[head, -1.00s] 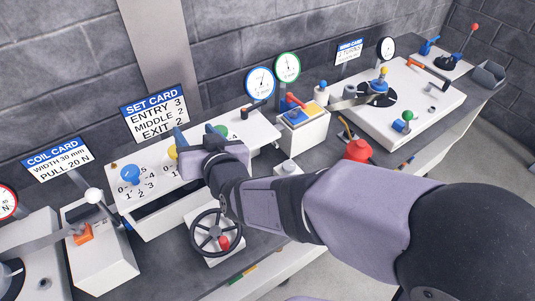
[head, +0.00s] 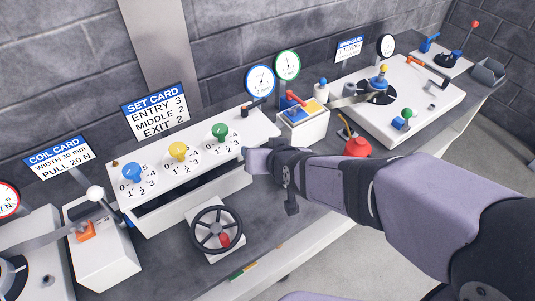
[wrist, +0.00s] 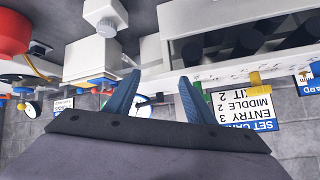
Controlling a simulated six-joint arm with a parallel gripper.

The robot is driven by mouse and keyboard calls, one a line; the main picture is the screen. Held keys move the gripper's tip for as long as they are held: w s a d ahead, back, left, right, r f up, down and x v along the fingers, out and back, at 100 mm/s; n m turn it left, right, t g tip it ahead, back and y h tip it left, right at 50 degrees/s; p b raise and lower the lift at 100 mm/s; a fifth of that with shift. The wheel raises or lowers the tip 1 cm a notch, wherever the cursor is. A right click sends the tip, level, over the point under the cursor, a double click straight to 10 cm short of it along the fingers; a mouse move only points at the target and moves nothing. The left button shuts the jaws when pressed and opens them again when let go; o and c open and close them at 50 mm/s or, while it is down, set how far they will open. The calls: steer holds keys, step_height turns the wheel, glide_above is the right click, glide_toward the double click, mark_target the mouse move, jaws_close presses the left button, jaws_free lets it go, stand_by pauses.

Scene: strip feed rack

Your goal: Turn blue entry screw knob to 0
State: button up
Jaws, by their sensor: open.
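My gripper (wrist: 158,90) is open and empty in the wrist view. In the head view it is at the panel's right end, well right of the blue knob, with its fingertips not clear. The wrist view is upside down; the blue knob (wrist: 315,68) shows at its right edge.
A set card (head: 155,112) behind the panel reads entry 3, middle 2, exit 2. A black handwheel (head: 217,230) stands in front. A lever with a white ball (head: 95,193) is left of the panel. A red mushroom-shaped part (head: 357,147) stands right of my gripper.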

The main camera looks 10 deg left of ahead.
steer(key=shift+d+f+h, duration=0.3)
steer(key=shift+d+f, duration=0.15)
steer(key=shift+d, duration=0.3)
